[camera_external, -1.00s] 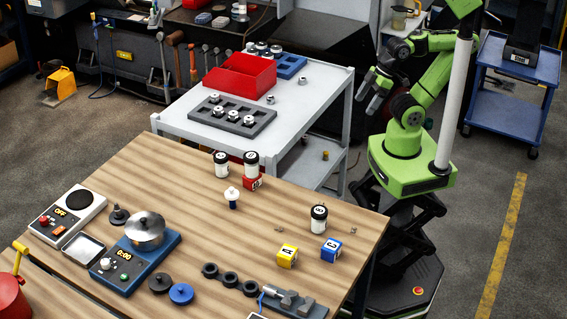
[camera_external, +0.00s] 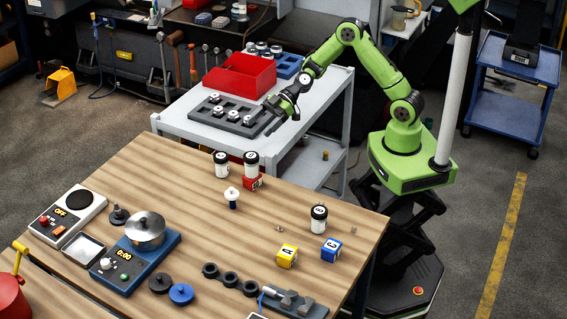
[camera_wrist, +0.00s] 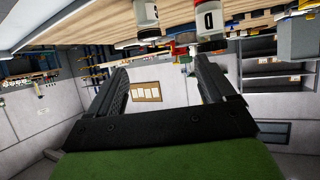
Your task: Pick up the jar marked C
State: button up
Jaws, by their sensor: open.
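Three white jars with black lids stand upright on the wooden table (camera_external: 180,190): a left one (camera_external: 221,168), a middle one (camera_external: 251,168) and a right one (camera_external: 318,222). Their letters are too small to read for certain in the external view. My gripper (camera_external: 271,116) is open and empty, above the grey cart, behind the left and middle jars and apart from them. In the wrist view, one jar marked D (camera_wrist: 209,22) and another jar (camera_wrist: 146,15) show at the top edge, beyond my open fingers (camera_wrist: 160,66). I cannot make out a C on any jar.
A red block (camera_external: 254,183) sits against the middle jar. A white-and-dark piece (camera_external: 232,198) stands nearby. A yellow block (camera_external: 287,256) and a blue block (camera_external: 331,250) lie near the right jar. The cart (camera_external: 320,85) holds a red bin (camera_external: 240,76) and a grey tray (camera_external: 215,122).

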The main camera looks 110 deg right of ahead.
aim_at(224, 154)
jog(key=shift+t, duration=0.4)
jog(key=x, duration=0.5)
jog(key=d+x, duration=0.1)
jog(key=x, duration=0.4)
jog(key=p+x, duration=0.1)
jog(key=x, duration=0.5)
jog(key=shift+w+d+f, duration=0.25)
jog(key=shift+d, duration=0.15)
jog(key=shift+s, duration=0.1)
jog(key=shift+c, duration=1)
jog(key=c, duration=1)
